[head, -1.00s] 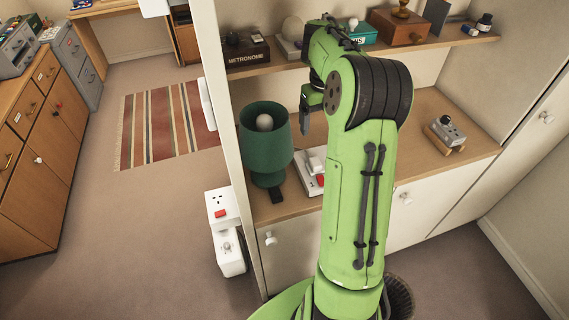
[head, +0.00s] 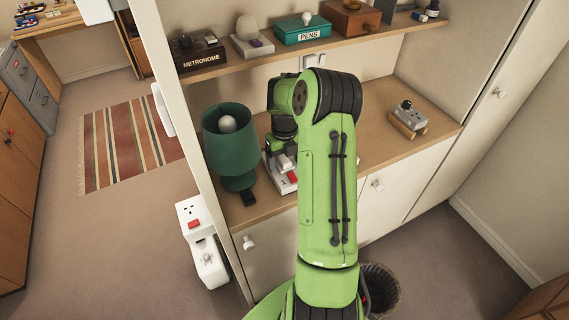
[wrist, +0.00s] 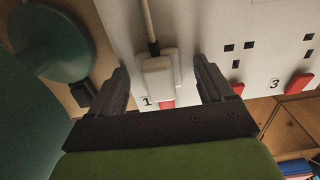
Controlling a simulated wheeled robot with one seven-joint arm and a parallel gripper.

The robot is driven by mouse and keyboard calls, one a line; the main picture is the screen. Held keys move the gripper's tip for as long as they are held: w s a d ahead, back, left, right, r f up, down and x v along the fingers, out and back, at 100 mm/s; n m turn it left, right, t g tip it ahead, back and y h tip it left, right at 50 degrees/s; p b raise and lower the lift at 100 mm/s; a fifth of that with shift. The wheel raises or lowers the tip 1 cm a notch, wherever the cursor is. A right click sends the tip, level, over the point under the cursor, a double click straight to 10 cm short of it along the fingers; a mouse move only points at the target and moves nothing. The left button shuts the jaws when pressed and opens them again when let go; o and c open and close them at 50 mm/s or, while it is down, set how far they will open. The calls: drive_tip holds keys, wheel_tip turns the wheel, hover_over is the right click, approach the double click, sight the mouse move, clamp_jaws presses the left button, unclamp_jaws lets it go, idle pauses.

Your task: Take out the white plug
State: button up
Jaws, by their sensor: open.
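The white plug (wrist: 157,76) with its pale cable sits in socket 1 of a white power strip (wrist: 205,22) in the wrist view. My gripper (wrist: 166,88) is open, with one dark finger on each side of the plug and a gap showing at both sides. In the head view the plug (head: 285,163) shows below my wrist, on the strip (head: 268,166) on the wooden counter. My arm hides much of the strip there, and the fingertips are hard to make out.
A green lamp (head: 229,150) stands close to the left of the strip. A small black object (head: 248,198) lies at its foot. A shelf (head: 260,62) with a metronome box and a pens box (head: 302,30) is above. A grey device (head: 407,117) sits at right on clear counter.

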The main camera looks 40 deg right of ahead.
sight(284, 159)
drive_tip(key=shift+r, duration=0.1)
drive_tip(key=c, duration=1.2)
drive_tip(key=shift+o, duration=0.2)
wheel_tip(284, 159, up, 10)
drive_tip(key=shift+f+p, duration=0.15)
drive_tip(key=shift+p, duration=0.35)
drive_tip(key=shift+r+p, duration=0.95)
drive_tip(key=shift+r, duration=0.8)
